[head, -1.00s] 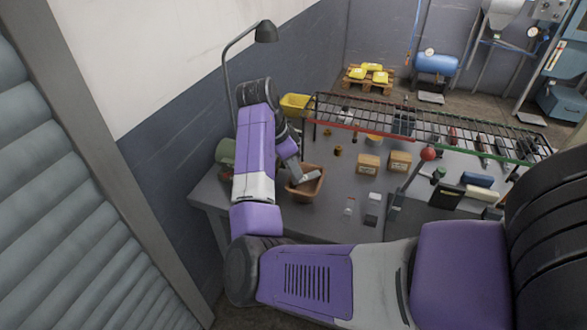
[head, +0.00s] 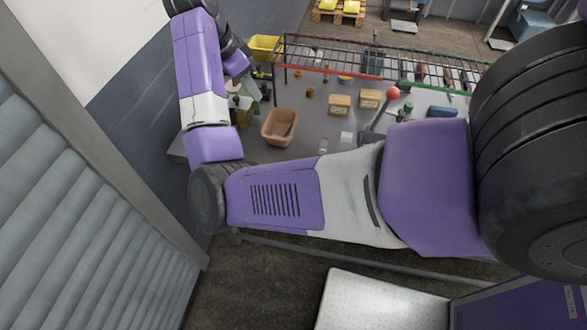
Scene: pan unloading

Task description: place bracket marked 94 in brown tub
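The brown tub (head: 267,133) stands on the grey table, near its left end. A greyish piece (head: 287,128) shows inside the tub; I cannot read a mark on it, so I cannot tell whether it is the bracket marked 94. My gripper (head: 262,91) is up and to the left of the tub, apart from it. It is small and partly hidden by my wrist, and its finger opening does not show clearly. I see nothing held in it.
A wire rack (head: 375,62) with red and green rails spans the back of the table. A yellow bin (head: 264,46) stands behind my wrist. Two cardboard boxes (head: 340,104) and a red-knobbed lever (head: 393,93) are right of the tub. A wall is close at left.

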